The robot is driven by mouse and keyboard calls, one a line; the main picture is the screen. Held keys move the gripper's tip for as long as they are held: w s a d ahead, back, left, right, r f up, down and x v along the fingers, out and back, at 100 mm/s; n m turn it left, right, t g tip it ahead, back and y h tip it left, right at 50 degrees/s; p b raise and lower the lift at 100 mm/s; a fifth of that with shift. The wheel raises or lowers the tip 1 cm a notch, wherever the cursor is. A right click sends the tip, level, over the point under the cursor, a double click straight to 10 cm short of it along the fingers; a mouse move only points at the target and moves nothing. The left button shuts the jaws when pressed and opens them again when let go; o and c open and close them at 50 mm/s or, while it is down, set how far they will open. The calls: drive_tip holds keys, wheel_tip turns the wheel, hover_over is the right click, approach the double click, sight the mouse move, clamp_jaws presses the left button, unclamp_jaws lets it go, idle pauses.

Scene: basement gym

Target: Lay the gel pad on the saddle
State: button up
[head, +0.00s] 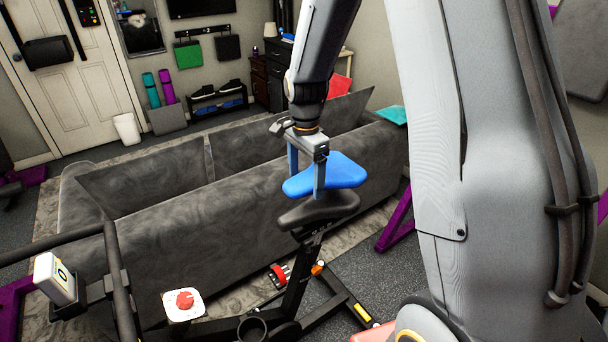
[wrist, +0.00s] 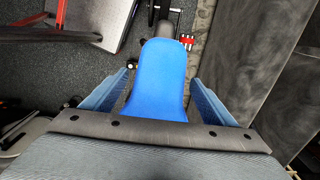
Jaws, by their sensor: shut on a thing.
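The blue gel pad (head: 335,175) is held level in my gripper (head: 306,183), one finger on either side of it. It also shows between the fingers in the wrist view (wrist: 160,75). The black saddle (head: 315,210) of the exercise bike is just below the pad in the head view. A small gap seems to show between them, but I cannot tell for certain whether they touch. The pad's wide end points right, like the saddle's. In the wrist view the pad hides most of the saddle.
A grey sofa (head: 160,215) stands close behind the bike. A white tile with a red knob (head: 184,303) is low in the head view. Purple frame legs (head: 397,222) stand right.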

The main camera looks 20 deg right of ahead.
sight(305, 208)
drive_tip(key=shift+f+b, duration=1.65)
drive_tip(key=shift+f, duration=1.7)
drive_tip(key=shift+f, duration=0.4)
drive_tip(key=o, duration=1.2)
wheel_tip(305, 208, up, 8)
drive_tip(key=shift+f+b, duration=0.15)
drive_tip(key=shift+b, duration=0.9)
drive_tip(key=s+n+t, duration=0.1)
drive_tip(key=s+n, duration=1.2)
drive_tip(key=s, duration=0.3)
drive_tip(key=shift+f, duration=0.4)
drive_tip(key=shift+s+a+f+n, duration=0.1)
drive_tip(key=shift+s+n, duration=0.55)
drive_tip(key=shift+n, duration=0.05)
drive_tip(key=shift+c, duration=0.3)
